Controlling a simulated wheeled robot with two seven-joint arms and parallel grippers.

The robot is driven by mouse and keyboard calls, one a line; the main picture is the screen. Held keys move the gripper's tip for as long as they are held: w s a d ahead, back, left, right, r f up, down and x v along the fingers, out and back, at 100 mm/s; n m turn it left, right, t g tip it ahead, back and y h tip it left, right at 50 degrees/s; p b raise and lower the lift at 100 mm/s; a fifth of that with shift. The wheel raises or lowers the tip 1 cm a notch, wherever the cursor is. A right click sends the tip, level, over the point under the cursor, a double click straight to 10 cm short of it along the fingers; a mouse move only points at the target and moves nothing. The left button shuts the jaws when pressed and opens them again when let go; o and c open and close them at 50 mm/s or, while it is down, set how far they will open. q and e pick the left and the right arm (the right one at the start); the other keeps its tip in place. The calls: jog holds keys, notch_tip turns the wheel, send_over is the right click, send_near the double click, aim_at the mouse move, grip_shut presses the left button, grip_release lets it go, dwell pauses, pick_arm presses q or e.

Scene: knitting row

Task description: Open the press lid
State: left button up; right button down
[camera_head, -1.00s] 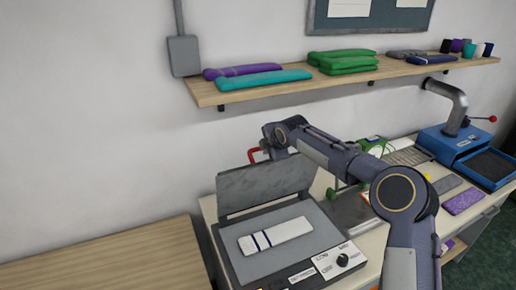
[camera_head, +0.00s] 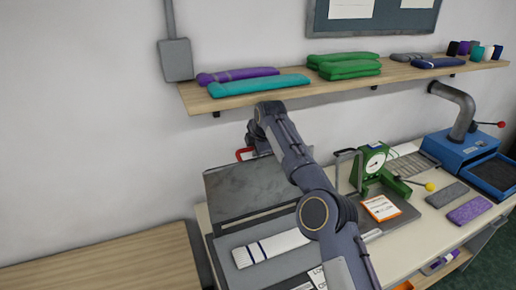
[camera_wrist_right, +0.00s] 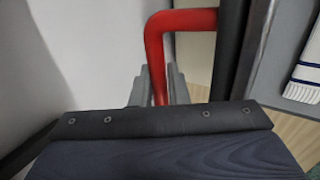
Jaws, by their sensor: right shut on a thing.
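The press lid (camera_head: 240,188) is a grey plate standing raised at the back of the press, its underside facing me. Its red handle (camera_head: 240,154) shows at the lid's upper edge, and also in the right wrist view (camera_wrist_right: 154,55). My right gripper (camera_wrist_right: 157,90) is shut on the red handle; in the head view its fingers are hard to make out behind the lid's top. The press bed (camera_head: 226,242) lies open below, with a white knit piece with navy stripes (camera_head: 270,248) on it. My right arm hides the bed's right part and much of the control panel. My left gripper is not in view.
A shelf (camera_head: 225,101) with folded knits runs along the wall above the lid. A green dial device (camera_head: 370,168) and an orange-and-white card (camera_head: 381,208) are right of my arm. A blue machine (camera_head: 452,146) stands further right. The wooden table (camera_head: 100,268) at left is bare.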

jog(key=shift+d, duration=0.1)
jog(key=c, duration=1.5)
grip_release()
jog(key=shift+s+r, duration=0.15)
jog(key=shift+r, duration=0.1)
jog(key=b+v, duration=0.2)
jog(key=v, duration=0.5)
jog(key=shift+s, duration=0.1)
